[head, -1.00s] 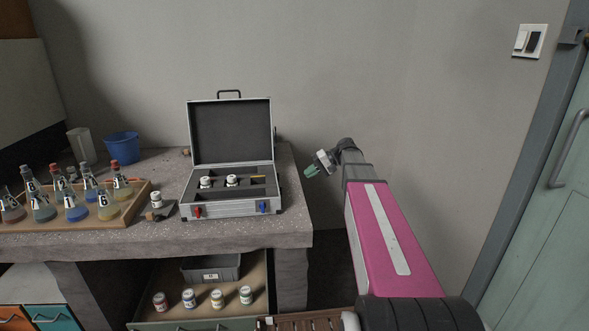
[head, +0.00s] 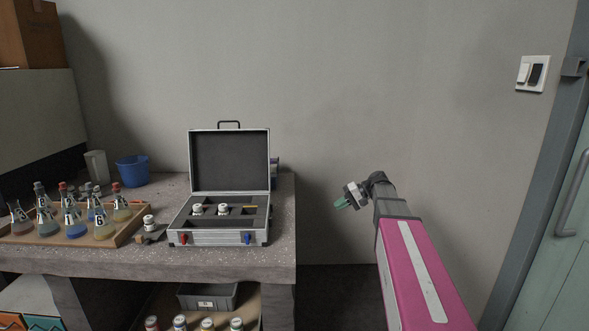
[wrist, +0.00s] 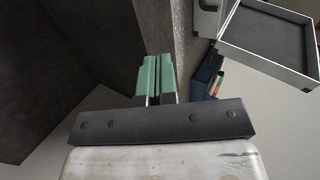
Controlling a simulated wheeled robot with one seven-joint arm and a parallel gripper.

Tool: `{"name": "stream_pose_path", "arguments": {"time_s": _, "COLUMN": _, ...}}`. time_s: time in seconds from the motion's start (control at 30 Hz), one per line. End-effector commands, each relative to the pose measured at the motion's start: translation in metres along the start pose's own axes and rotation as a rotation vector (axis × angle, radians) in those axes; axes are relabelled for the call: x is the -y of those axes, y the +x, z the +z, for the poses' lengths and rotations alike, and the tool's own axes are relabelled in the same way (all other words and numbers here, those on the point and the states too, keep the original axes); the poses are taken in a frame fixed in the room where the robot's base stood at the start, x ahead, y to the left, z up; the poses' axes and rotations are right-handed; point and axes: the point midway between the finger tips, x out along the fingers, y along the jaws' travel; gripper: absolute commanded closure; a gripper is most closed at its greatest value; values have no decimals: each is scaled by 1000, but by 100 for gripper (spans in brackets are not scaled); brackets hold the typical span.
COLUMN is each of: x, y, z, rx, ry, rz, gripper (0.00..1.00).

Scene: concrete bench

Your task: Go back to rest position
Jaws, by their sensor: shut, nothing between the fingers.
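My gripper (head: 342,203) is at the end of my pink arm, in the free air to the right of the bench, apart from everything. In the wrist view its two green fingers (wrist: 157,78) lie side by side, shut, with nothing between them. An open silver case (head: 212,238) with dark foam stands on the concrete bench (head: 120,259). Two white jars, a left one (head: 197,209) and a right one (head: 224,209), sit in the foam. Part of the case also shows at the top right of the wrist view (wrist: 262,62).
A wooden tray (head: 128,232) with several flasks stands on the bench's left, near a blue bucket (head: 132,171). A small white jar (head: 149,222) stands between tray and case. A door (head: 548,235) is at right.

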Motion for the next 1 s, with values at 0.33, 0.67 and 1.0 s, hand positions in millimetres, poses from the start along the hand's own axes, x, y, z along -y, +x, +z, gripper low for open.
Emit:
{"name": "stream_pose_path", "arguments": {"time_s": 0.33, "x": -33, "y": 35, "z": 32, "rx": -2, "ry": 53, "rz": 140, "gripper": 100}}
{"name": "stream_pose_path", "arguments": {"time_s": 0.67, "x": -93, "y": 84, "z": 98, "rx": -7, "ry": 115, "rz": 425, "gripper": 100}}
{"name": "stream_pose_path", "arguments": {"time_s": 1.0, "x": -171, "y": 114, "z": 210, "rx": -19, "ry": 67, "rz": 910, "gripper": 100}}
